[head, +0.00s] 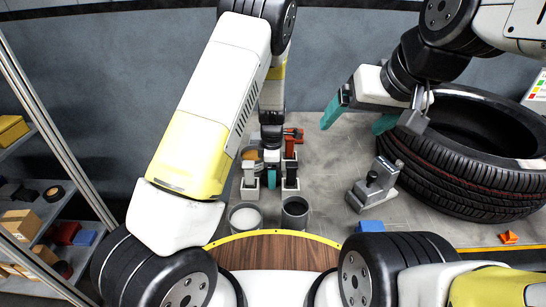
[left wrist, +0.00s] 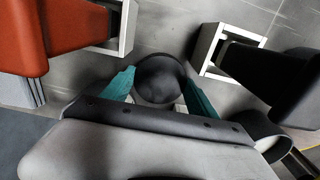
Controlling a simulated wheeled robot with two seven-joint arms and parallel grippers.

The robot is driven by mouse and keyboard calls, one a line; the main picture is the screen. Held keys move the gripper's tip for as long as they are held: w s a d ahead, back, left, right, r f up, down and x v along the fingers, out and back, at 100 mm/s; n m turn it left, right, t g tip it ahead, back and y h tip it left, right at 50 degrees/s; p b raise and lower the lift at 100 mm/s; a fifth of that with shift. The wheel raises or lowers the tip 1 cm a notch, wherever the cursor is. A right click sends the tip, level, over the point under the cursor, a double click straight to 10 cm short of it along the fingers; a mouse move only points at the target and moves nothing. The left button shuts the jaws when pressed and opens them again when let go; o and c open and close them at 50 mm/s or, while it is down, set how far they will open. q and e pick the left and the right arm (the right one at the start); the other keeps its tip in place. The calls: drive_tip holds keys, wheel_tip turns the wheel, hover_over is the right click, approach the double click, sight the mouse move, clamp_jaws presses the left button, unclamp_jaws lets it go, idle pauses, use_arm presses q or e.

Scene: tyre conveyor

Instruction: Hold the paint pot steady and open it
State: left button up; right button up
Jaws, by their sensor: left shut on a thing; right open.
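My right gripper (head: 352,127) is open and empty, above the bench to the right of the left gripper and left of the tyre.
A white-filled cup (head: 245,217) and a dark cup (head: 295,213) stand at the front of the bench. A grey device (head: 375,186), a blue block (head: 370,226) and a large tyre (head: 470,190) are to the right. A red-handled tool (head: 291,145) is by the left gripper.

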use_arm(q)
drive_tip(key=o, duration=1.5)
drive_tip(key=shift+o, duration=0.2)
drive_tip(key=s+a+r+m+h, duration=0.1)
drive_tip(key=s+r+m, duration=0.1)
drive_tip(key=r, duration=0.8)
drive_tip(key=s+a+r+m+h, duration=0.1)
drive_tip(key=a+r, duration=0.1)
drive_tip(key=r, duration=0.8)
drive_tip(key=s+a+r+m+t, duration=0.3)
drive_tip(key=s+a+r+m, duration=0.2)
drive_tip(key=s, duration=0.5)
drive_tip(key=s+a+r+m+t, duration=0.3)
drive_tip(key=s+a+r+m, duration=0.1)
drive_tip(key=s+r+m, duration=0.6)
drive_tip(key=shift+s+a+r+m, duration=0.3)
drive_tip(key=shift+s+a+r, duration=0.1)
drive_tip(key=shift+r, duration=0.15)
